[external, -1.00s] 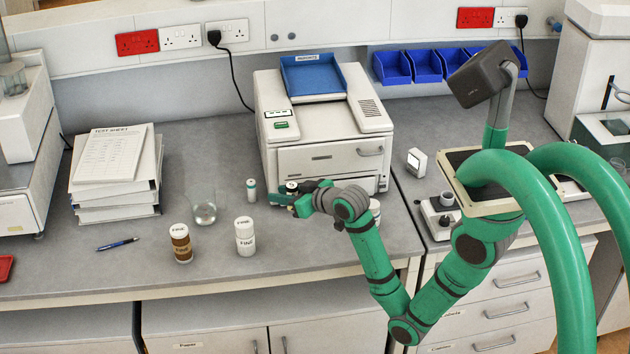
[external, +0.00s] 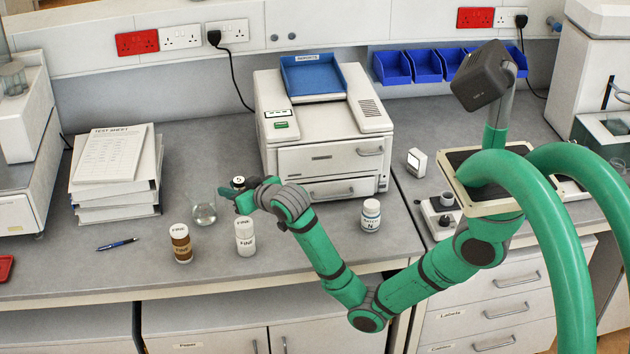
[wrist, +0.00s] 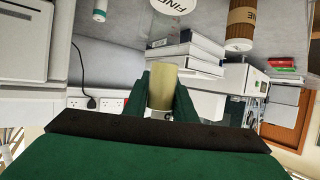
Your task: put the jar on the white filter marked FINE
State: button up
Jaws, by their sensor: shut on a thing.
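My gripper (external: 232,197) is shut on a small jar (external: 238,182), held upright with its dark-and-white top showing above the fingers. In the wrist view the jar (wrist: 161,88) is a pale yellowish cylinder between the two green fingers. The white filter marked FINE (external: 245,238) stands upright on the bench, just below and in front of the gripper in the external view. In the wrist view its white lid marked FINE (wrist: 175,5) shows at the top edge. The jar and filter look apart; the exact gap is unclear.
A brown FINE container (external: 181,244) stands left of the white one. A glass beaker (external: 204,213) is close to my fingertips.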

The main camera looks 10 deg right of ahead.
notch_tip(320, 180, down, 6)
jog(key=shift+f, duration=0.15)
jog(key=shift+f, duration=0.1)
jog(key=o, duration=1.1)
jog(key=v, duration=1.2)
